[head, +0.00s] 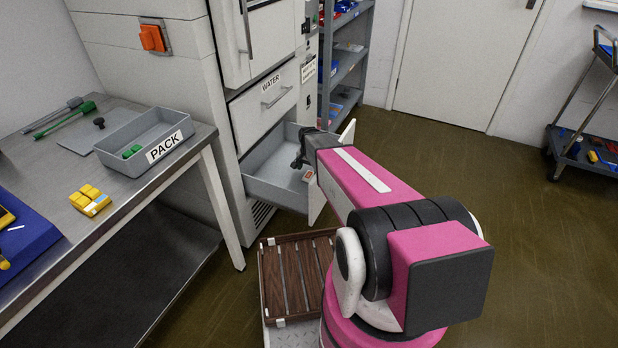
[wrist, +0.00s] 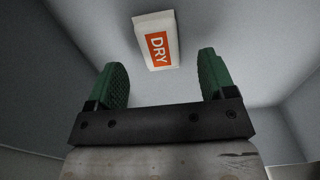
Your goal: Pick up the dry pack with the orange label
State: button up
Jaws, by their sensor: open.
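The dry pack (wrist: 146,31) is a white block with an orange label reading DRY. It lies on the floor of the open grey drawer (head: 262,190), and a small part of the pack shows in the head view (head: 308,175). My gripper (wrist: 163,82) is open in the wrist view, its two green-padded fingers apart. The pack appears beyond the fingertips, between them from left to right, with nothing held. In the head view my gripper (head: 298,160) reaches over the drawer, and its fingers are too dark to make out clearly.
The drawer walls (wrist: 65,70) rise around the gripper. A closed drawer marked WATER (head: 265,103) is above. At left a metal table (head: 130,205) holds a grey PACK tray (head: 172,128) and yellow blocks (head: 88,198). A wooden slatted platform (head: 296,275) is below.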

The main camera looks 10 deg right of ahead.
aim_at(309, 175)
notch_tip(309, 175, down, 4)
jog(key=shift+d+r, duration=0.1)
jog(key=shift+c, duration=0.3)
jog(key=c, duration=0.9)
jog(key=shift+r, duration=0.1)
jog(key=shift+c, duration=0.2)
